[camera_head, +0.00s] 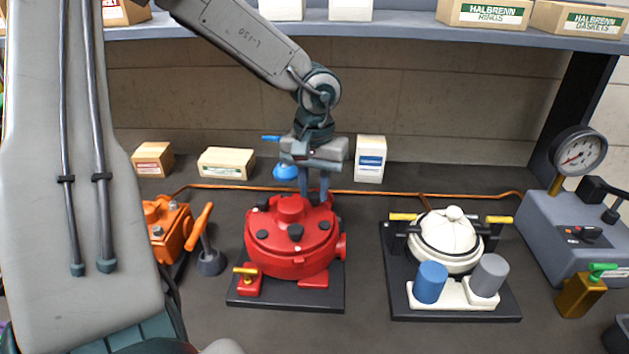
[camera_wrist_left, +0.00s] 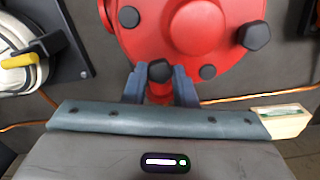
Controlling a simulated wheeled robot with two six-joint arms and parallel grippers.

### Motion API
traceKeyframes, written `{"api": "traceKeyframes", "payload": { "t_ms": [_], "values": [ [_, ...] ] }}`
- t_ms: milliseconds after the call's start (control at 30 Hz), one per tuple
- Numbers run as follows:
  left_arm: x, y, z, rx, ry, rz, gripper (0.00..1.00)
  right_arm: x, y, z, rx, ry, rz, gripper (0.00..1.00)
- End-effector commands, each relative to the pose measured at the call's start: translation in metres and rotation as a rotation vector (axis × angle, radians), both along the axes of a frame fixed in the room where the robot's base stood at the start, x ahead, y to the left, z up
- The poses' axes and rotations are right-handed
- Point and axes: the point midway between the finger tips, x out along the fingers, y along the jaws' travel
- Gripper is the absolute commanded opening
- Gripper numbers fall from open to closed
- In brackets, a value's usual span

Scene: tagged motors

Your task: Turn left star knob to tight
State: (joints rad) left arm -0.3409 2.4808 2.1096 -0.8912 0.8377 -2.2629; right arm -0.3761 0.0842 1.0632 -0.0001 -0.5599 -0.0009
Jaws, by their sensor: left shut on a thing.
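A red round housing (camera_head: 290,255) stands on a black base plate (camera_head: 332,302). Dark lobed knobs sit around its lid, among them a front knob (camera_head: 295,232) and a back-left knob (camera_head: 262,201). My left gripper (camera_head: 313,198) reaches down at the housing's back edge. In the left wrist view its two fingers are closed on a dark knob (camera_wrist_left: 160,70) at the lid's rim. The back-left knob (camera_wrist_left: 254,36) stands free in the wrist view. I cannot tell how tight any knob is.
A white-lidded unit (camera_head: 448,240) with blue and grey cylinders stands to the right. An orange unit (camera_head: 168,228) stands to the left. A gauge box (camera_head: 575,230) is at the far right. Small boxes and a copper pipe (camera_head: 385,192) lie behind.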

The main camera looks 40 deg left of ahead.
Motion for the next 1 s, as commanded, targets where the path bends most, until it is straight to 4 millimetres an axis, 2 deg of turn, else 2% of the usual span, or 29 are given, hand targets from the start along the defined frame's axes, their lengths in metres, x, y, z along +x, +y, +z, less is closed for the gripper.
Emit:
{"api": "traceKeyframes", "payload": {
  "t_ms": [33,400,1000],
  "values": [
    [0.002,0.001,0.004,0.002,-0.006,-0.035,0.02,-0.004,0.0,0.0,0.0,0.002,-0.001,0.0],
    [0.002,0.002,0.003,0.003,-0.007,-0.231,0.02,-0.025,-0.002,-0.013,0.0,0.007,-0.004,0.0],
    [0.001,0.002,0.002,0.003,-0.006,-0.281,0.02,-0.03,-0.003,-0.016,0.0,0.009,-0.004,0.0]
  ]
}}
